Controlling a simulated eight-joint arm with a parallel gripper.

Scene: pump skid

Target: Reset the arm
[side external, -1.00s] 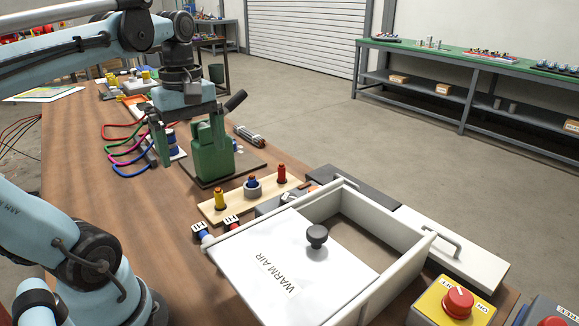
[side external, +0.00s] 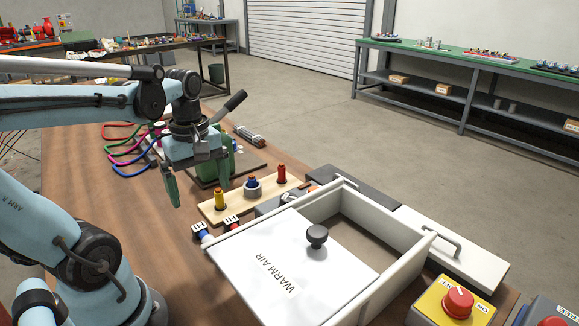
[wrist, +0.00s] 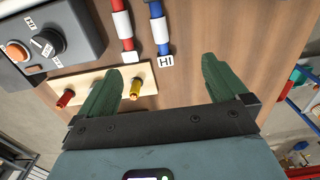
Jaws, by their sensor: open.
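My gripper (side external: 200,192) is open, with its two green fingers spread and nothing between them. In the side view it hangs above the wooden bench (side external: 110,185), left of the peg board and in front of the green lever unit (side external: 232,140), which it partly hides. In the wrist view the open fingers (wrist: 161,65) point towards the bench top. The left finger overlaps the pale wooden board (wrist: 75,82) in that picture; I cannot tell the height above it.
The peg board (side external: 240,203) holds yellow, blue and red pegs. A white box marked WARM AIR (side external: 270,255) with a black knob (side external: 317,235) stands at the front. Coloured hoses (side external: 125,150) lie behind. A yellow box with a red button (side external: 458,302) is at front right.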

